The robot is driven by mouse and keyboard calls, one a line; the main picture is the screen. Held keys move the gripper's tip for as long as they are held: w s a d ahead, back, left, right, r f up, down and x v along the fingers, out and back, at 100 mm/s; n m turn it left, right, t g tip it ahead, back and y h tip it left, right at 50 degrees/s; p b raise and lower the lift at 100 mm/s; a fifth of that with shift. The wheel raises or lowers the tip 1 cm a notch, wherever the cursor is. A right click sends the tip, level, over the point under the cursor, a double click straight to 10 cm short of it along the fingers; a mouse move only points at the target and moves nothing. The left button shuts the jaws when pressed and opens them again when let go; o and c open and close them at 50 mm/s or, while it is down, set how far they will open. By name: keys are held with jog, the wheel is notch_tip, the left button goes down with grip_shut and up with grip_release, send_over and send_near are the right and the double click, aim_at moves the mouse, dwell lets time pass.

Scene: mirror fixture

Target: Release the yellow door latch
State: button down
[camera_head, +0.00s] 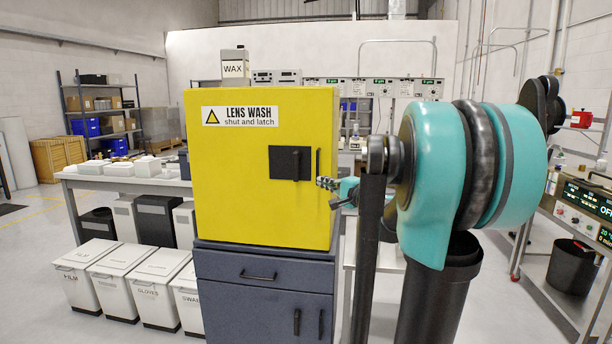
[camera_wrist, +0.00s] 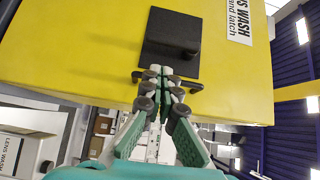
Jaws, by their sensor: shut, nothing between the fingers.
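The yellow door (camera_head: 225,160) labelled "LENS WASH, shut and latch" looks closed on its box. A dark square latch plate (camera_head: 281,163) with a small knob sits near its right side, and a thin dark upright handle (camera_head: 317,163) stands right of it. In the wrist view, the latch plate (camera_wrist: 165,32) and its knob (camera_wrist: 191,52) lie just beyond my fingertips. My gripper (camera_head: 326,184) is at the door's right edge, beside the handle's lower end. In the wrist view, my gripper (camera_wrist: 160,75) is shut and empty; its fingers cross in front of the handle (camera_wrist: 194,85) and hide its middle. I cannot tell whether they touch it.
The yellow box stands on a blue-grey cabinet (camera_head: 225,285). A bench (camera_head: 80,180) with white containers is behind on the left, with lidded bins (camera_head: 130,285) below. Instrument racks (camera_head: 590,200) stand on the right. Floor at the far left is clear.

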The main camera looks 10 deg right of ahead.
aim_at(297, 167)
jog(key=x, duration=1)
jog(key=shift+f, duration=0.1)
dwell(0.5)
